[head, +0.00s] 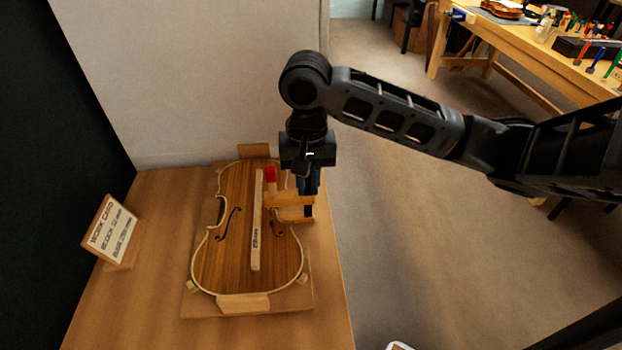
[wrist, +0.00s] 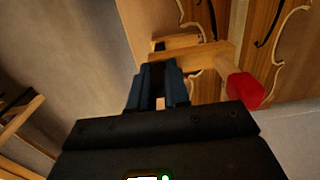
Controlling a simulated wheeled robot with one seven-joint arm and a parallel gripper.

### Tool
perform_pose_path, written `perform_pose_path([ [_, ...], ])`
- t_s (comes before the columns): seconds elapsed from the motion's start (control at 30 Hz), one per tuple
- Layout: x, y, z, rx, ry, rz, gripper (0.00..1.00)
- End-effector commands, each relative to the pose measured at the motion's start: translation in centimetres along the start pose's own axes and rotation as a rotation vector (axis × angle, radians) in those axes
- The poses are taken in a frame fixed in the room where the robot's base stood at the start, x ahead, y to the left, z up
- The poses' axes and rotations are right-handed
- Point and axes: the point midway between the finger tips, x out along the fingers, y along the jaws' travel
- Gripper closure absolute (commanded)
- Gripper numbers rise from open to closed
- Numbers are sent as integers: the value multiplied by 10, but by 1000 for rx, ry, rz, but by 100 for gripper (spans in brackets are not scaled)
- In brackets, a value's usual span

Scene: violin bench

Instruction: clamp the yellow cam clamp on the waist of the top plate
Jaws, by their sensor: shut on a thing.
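The wooden top plate (head: 222,258) of a violin, with f-holes and a pale bar along it, lies on a cradle board on the bench. My gripper (head: 308,190), with dark blue fingers, is at the right side of the plate's waist. It is shut on the yellow-tan cam clamp (head: 284,199), which has a red end. In the wrist view the clamp (wrist: 205,57) runs from the fingers (wrist: 158,85) toward the plate (wrist: 268,50), its red end near the plate. The clamp's jaw reaches the waist edge; I cannot tell whether it touches or grips it.
A work card (head: 108,232) stands on the bench at the left. Wooden blocks (head: 243,303) surround the plate. The bench's right edge is close beside the clamp, with open floor (head: 400,260) beyond. Another workbench (head: 540,60) with tools stands at the far right.

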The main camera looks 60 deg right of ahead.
Motion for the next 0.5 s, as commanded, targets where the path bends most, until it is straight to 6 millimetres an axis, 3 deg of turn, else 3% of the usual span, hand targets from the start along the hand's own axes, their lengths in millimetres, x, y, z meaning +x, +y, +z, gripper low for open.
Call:
perform_pose_path([
  [0.5, -1, -12, 0, 0, 1, -1, 100],
])
